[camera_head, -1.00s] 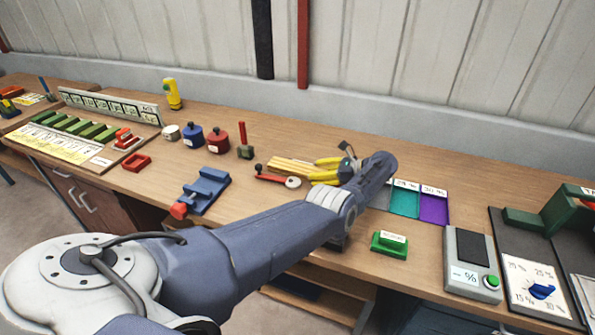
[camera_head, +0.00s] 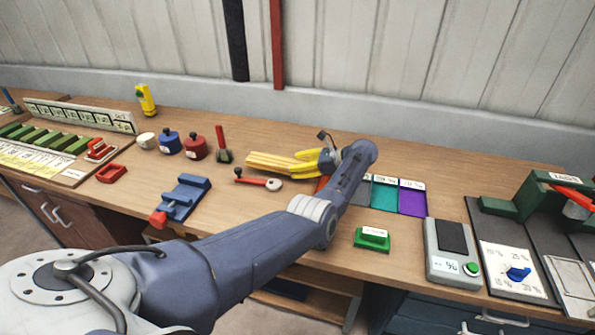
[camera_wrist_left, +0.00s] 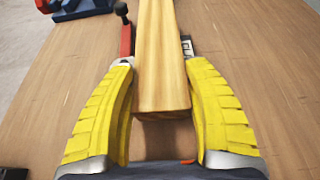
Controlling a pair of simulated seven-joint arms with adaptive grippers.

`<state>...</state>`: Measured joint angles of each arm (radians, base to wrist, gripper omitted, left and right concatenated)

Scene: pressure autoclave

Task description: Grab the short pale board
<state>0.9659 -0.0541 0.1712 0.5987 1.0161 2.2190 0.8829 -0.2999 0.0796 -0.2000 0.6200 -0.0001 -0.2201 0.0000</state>
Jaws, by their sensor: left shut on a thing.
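The pale board (camera_head: 270,163) lies on the bench, left of my left gripper (camera_head: 304,163); I cannot tell whether it is one piece or two side by side. In the left wrist view the board (camera_wrist_left: 162,60) runs away from me, its near end between the yellow fingers. My left gripper (camera_wrist_left: 160,95) is shut on the board near that end. Slim gaps seem to show beside it, and the contact points are not clear. My right gripper is in neither view.
A red-handled tool (camera_head: 258,182) lies just in front of the board. A blue fixture (camera_head: 183,198) is at left front. Red (camera_head: 195,148) and blue (camera_head: 168,143) pots stand behind. A green block (camera_head: 372,239) and coloured squares (camera_head: 384,196) lie right of my arm.

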